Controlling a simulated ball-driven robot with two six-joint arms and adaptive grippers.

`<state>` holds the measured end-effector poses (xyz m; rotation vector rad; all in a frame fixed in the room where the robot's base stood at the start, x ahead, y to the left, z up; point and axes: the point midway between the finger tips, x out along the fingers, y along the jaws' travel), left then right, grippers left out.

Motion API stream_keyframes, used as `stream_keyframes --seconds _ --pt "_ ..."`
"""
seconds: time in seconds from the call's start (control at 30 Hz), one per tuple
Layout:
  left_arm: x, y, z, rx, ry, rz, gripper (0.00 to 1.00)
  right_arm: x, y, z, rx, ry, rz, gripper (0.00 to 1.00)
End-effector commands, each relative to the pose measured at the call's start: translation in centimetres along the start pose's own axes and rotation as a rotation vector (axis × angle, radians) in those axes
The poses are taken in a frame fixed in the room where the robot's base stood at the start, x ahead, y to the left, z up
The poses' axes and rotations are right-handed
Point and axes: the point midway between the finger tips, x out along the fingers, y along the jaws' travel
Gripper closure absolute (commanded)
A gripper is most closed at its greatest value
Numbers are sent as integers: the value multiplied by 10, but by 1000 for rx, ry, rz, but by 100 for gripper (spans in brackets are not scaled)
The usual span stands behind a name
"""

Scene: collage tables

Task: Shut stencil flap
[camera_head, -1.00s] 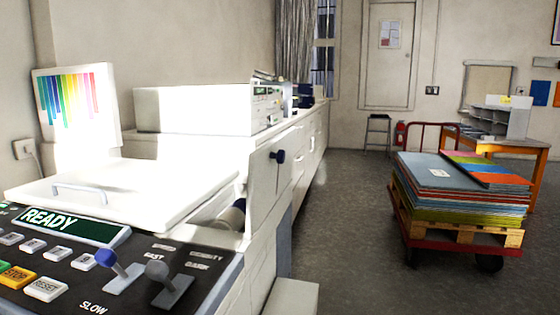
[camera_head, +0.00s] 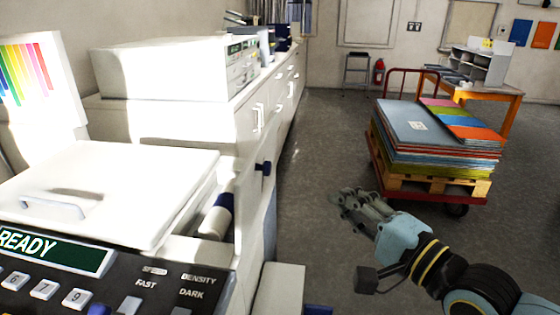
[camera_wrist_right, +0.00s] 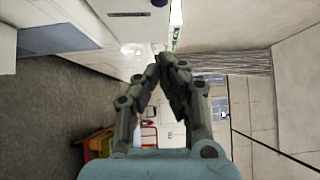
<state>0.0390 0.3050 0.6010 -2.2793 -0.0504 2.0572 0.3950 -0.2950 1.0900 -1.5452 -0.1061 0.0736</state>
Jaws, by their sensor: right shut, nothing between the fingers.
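A white upright panel with a blue knob (camera_head: 263,167), seemingly the stencil flap (camera_head: 246,200), stands at the right side of the white copying machine (camera_head: 120,185). It looks open, with a blue-ended roll (camera_head: 215,222) showing in the gap beside it. My right gripper (camera_head: 345,203) is over the floor, right of the panel and clear of it. It is shut and empty, and its fingertips meet in the right wrist view (camera_wrist_right: 162,68). My left gripper is not in view.
The control panel (camera_head: 130,285) with a READY display lies at the front left. A long white counter (camera_head: 285,95) runs back along the wall. A red trolley (camera_head: 430,190) with stacked coloured boards stands at the right. Grey floor lies open between.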

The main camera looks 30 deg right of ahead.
Motion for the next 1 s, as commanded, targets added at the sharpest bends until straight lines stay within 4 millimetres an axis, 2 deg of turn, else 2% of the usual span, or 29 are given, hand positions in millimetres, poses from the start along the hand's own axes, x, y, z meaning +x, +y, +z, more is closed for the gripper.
stream_keyframes --seconds 0.13,0.5,0.7,1.0 --pt "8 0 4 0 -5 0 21 23 2 0 -3 2 -5 100" --pt "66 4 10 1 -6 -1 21 99 7 0 -1 1 -5 100" --pt "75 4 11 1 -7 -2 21 117 3 21 1 4 -1 100" --pt "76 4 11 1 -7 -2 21 123 2 28 -2 3 1 100"
